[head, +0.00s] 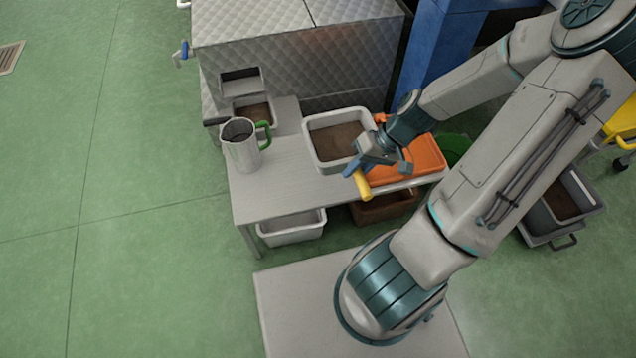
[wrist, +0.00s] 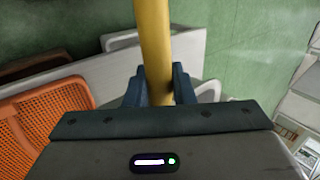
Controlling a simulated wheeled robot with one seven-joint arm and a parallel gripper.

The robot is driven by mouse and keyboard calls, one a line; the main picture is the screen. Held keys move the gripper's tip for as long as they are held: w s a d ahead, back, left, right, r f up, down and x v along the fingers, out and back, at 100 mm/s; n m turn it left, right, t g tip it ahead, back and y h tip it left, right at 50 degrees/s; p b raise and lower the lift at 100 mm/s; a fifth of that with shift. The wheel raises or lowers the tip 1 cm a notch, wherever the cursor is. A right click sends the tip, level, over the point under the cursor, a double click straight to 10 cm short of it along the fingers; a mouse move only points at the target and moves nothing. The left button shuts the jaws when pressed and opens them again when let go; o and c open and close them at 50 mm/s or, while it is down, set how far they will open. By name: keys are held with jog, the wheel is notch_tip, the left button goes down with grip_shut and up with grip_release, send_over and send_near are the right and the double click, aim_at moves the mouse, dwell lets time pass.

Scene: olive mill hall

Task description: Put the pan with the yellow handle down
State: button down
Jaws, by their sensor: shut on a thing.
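The yellow handle (head: 362,184) sticks out below my gripper (head: 368,164), over the front edge of the table (head: 290,185). The wrist view shows the handle (wrist: 152,40) as a thick yellow bar between the two dark fingers of my gripper (wrist: 158,88), which are shut on it. I cannot make out the pan's body in either view, nor whether the pan touches anything.
A white tub (head: 312,153) with brown contents and an orange perforated crate (head: 425,155) are beside my gripper. A metal jug with a green handle (head: 242,150) stands at the table's left. The front left tabletop is bare. Bins (head: 292,228) sit below.

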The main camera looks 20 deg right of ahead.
aim_at(363, 197)
jog(key=s+f+b, duration=0.4)
jog(key=f+b, duration=0.1)
jog(key=f, duration=0.1)
jog(key=shift+w+a+f+b, duration=0.95)
jog(key=shift+w+f+b, duration=0.5)
jog(key=shift+f, duration=0.4)
jog(key=shift+w+a+f+b, duration=0.95)
jog(key=shift+w+f+b, duration=0.3)
jog(key=shift+w+f, duration=0.55)
jog(key=shift+w+a+f+b, duration=0.95)
jog(key=shift+w+f+b, duration=0.45)
jog(key=shift+f, duration=0.55)
jog(key=shift+r, duration=0.1)
jog(key=c, duration=1.2)
grip_release()
jog(key=shift+c, duration=0.2)
